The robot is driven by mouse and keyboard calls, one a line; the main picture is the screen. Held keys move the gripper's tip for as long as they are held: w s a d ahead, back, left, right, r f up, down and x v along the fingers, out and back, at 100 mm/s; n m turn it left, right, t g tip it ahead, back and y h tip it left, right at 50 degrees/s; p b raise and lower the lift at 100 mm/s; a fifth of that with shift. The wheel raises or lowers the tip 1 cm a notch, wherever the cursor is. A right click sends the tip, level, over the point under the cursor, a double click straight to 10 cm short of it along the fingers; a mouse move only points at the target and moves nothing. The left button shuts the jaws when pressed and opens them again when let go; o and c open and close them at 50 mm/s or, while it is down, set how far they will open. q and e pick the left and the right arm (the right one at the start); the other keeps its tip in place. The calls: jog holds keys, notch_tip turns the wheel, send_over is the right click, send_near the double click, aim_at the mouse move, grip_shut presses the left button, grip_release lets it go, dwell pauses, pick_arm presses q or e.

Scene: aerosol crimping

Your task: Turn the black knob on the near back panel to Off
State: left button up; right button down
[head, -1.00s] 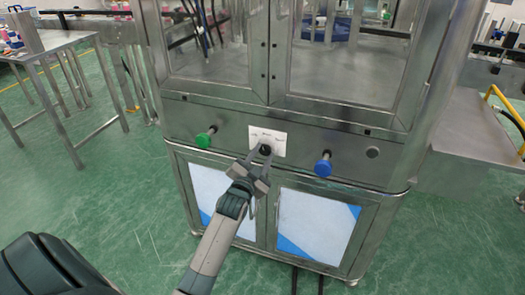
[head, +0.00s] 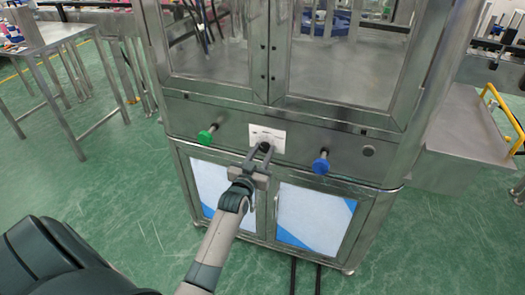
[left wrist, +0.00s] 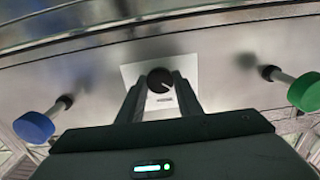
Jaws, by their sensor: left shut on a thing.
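The black knob (left wrist: 159,79) sits on a white label plate (left wrist: 133,73) on the steel panel (head: 320,140) of the cabinet. In the left wrist view a pale pointer mark shows on the knob's face, pointing toward the lower right of that picture. The label's printing is too small to read. In the head view the knob (head: 265,146) is partly covered by my left gripper (head: 259,152). My left gripper is shut on the knob, with one finger on each side of it in the left wrist view (left wrist: 160,92). My right gripper is not in view.
A green push button (head: 206,136) sticks out left of the knob and a blue one (head: 320,163) right of it. A small dark round fitting (head: 368,151) is further right. Glazed doors are above, white-panelled doors (head: 315,217) below. A steel table (head: 60,35) stands at left.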

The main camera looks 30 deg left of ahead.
pick_arm(q)
jog(key=o, duration=1)
jog(key=shift+o, duration=0.2)
jog(key=b+v, duration=0.1)
jog(key=v, duration=1.6)
jog(key=shift+s+b, duration=0.25)
jog(key=shift+b, duration=0.1)
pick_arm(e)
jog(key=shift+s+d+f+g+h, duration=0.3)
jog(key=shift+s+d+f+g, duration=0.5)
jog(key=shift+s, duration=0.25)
pick_arm(q)
jog(key=shift+f, duration=0.1)
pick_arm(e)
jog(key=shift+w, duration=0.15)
